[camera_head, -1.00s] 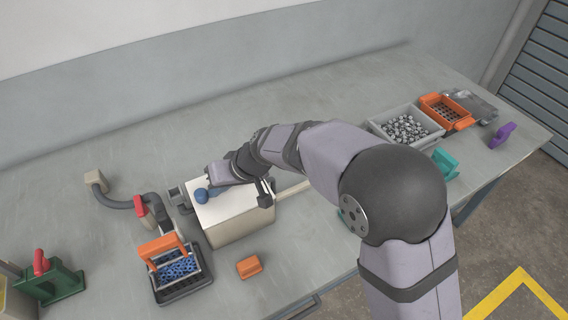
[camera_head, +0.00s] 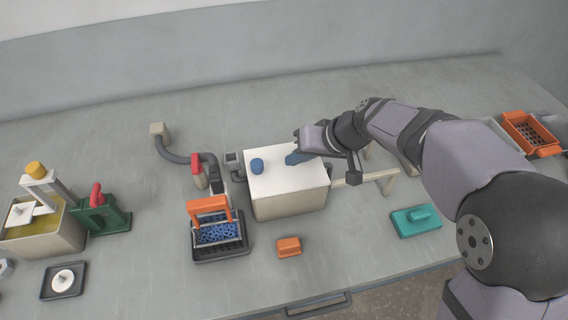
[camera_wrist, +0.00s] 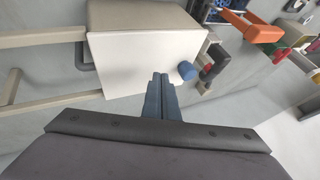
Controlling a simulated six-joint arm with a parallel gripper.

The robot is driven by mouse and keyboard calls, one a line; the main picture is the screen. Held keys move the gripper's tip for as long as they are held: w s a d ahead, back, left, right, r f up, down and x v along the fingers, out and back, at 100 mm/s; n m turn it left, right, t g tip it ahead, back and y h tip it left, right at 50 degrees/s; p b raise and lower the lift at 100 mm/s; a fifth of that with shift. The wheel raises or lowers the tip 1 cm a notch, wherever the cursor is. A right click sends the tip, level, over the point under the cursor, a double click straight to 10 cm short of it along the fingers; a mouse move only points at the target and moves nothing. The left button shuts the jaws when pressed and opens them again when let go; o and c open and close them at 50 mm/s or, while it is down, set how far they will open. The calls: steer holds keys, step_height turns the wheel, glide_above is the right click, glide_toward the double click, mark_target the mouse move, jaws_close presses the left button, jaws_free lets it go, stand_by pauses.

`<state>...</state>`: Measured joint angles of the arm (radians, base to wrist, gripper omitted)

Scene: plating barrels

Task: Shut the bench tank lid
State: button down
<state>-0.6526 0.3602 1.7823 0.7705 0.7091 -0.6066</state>
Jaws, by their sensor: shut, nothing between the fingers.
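The bench tank (camera_head: 291,205) is a cream box in the middle of the bench. Its white lid (camera_head: 287,181) lies across the top and looks flat, with no gap visible. A blue knob (camera_head: 257,165) stands near the lid's left edge. My gripper (camera_head: 291,159) is shut and empty, with its blue fingers over the right part of the lid, apart from the knob. In the wrist view the fingers (camera_wrist: 160,80) point over the white lid (camera_wrist: 135,58), with the knob (camera_wrist: 187,70) just to their right. I cannot tell whether the fingertips touch the lid.
An orange-handled barrel of blue parts (camera_head: 217,233) sits in a black tray left of the tank. An orange block (camera_head: 289,246) and a teal block (camera_head: 416,220) lie toward the front. A beige rail (camera_head: 365,178) stands right of the tank. The back of the bench is clear.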

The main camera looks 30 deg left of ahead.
steer(key=b+v, duration=0.1)
steer(key=v, duration=0.6)
steer(key=s+d+f+m+h, duration=0.2)
steer(key=s+d+f+h, duration=0.1)
steer(key=d+f, duration=0.45)
steer(key=s+d+f+m+h, duration=0.2)
steer(key=s+d+f+h, duration=0.1)
steer(key=d+f, duration=0.4)
steer(key=s+d+r+m+p, duration=0.1)
steer(key=s+d+m, duration=0.1)
steer(key=d, duration=0.8)
steer(key=s+d+r+m+h+p, duration=0.1)
steer(key=s+d+m+p, duration=0.1)
steer(key=d, duration=0.9)
steer(key=shift+s+r, duration=0.15)
steer(key=shift+s, duration=0.55)
